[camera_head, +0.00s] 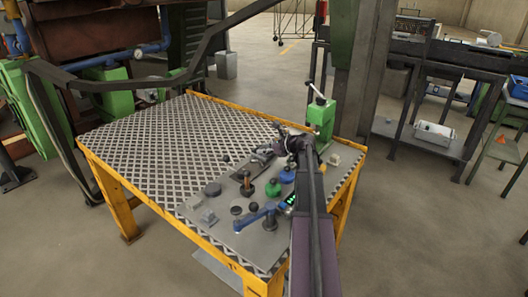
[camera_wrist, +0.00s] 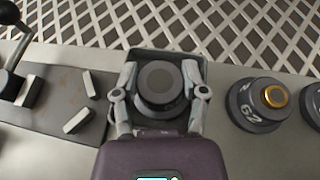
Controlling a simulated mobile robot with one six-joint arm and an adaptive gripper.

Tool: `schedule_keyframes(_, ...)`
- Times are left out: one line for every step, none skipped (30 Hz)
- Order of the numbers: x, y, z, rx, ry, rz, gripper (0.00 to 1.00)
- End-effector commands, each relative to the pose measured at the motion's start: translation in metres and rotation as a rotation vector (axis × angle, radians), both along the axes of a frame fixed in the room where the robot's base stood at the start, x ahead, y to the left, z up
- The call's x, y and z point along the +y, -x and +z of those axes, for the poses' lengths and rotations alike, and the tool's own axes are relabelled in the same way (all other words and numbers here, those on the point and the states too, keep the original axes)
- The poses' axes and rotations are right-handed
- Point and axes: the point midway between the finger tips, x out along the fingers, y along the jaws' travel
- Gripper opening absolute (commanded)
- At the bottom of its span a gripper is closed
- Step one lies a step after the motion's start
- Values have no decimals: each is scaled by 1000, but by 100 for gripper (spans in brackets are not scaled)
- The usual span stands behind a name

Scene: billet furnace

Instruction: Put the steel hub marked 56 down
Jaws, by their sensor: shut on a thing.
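My gripper (camera_wrist: 160,88) is shut on a dark grey round hub (camera_wrist: 158,84) with a stepped top, one finger on each side of it. No number can be read on the hub from here. A dark square tray (camera_wrist: 191,55) with a raised rim lies under or around the hub; I cannot tell whether the hub touches its floor. In the head view my gripper (camera_head: 288,147) is over the far side of the grey panel, and the hub cannot be made out.
Right of the tray stands a dark hub with a gold ring (camera_wrist: 257,103) and white marks. A plate with loose grey blocks (camera_wrist: 77,119) lies left.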

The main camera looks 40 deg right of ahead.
Motion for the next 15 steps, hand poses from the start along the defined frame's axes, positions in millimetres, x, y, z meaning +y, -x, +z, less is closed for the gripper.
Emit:
schedule_keyframes(0, 0, 1, -1, 0, 0, 0)
schedule_keyframes(0, 0, 1, -1, 0, 0, 0)
schedule_keyframes(0, 0, 1, -1, 0, 0, 0)
schedule_keyframes(0, 0, 1, -1, 0, 0, 0)
schedule_keyframes(0, 0, 1, -1, 0, 0, 0)
schedule_keyframes(0, 0, 1, -1, 0, 0, 0)
schedule_keyframes(0, 0, 1, -1, 0, 0, 0)
schedule_keyframes(0, 0, 0, -1, 0, 0, 0)
schedule_keyframes(0, 0, -1, -1, 0, 0, 0)
schedule_keyframes(0, 0, -1, -1, 0, 0, 0)
schedule_keyframes(0, 0, -2, -1, 0, 0, 0)
schedule_keyframes(0, 0, -3, -1, 0, 0, 0)
schedule_keyframes(0, 0, -3, 0, 0, 0, 62)
schedule_keyframes(0, 0, -2, 0, 0, 0, 71)
schedule_keyframes(0, 0, -2, 0, 0, 0, 83)
